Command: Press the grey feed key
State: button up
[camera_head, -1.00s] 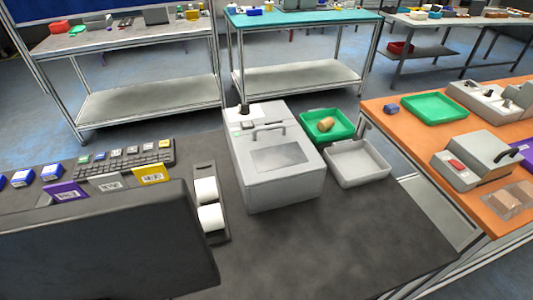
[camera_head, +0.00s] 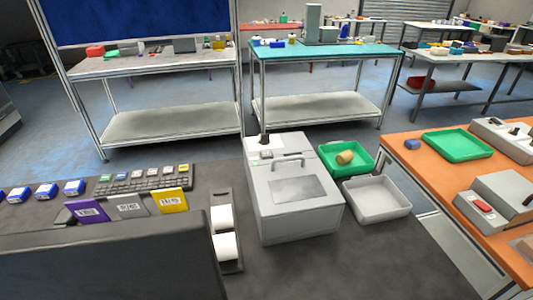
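A light grey box-shaped machine (camera_head: 292,218), which looks like a label printer, stands on the dark table. It has a handle (camera_head: 288,162) and a darker window (camera_head: 297,190) on its lid. A pale panel (camera_head: 258,146) at its back left corner carries a dark upright knob (camera_head: 264,139) and small key-like patches. They are too small to tell which one is the grey feed key. My gripper is not in view.
A white tray (camera_head: 377,214) and a green tray (camera_head: 332,153) holding a tan roll (camera_head: 345,157) sit right of the machine. Paper rolls (camera_head: 224,245), a keyboard (camera_head: 146,180) and a dark monitor (camera_head: 110,265) are left. The dark tabletop (camera_head: 350,265) in front is clear.

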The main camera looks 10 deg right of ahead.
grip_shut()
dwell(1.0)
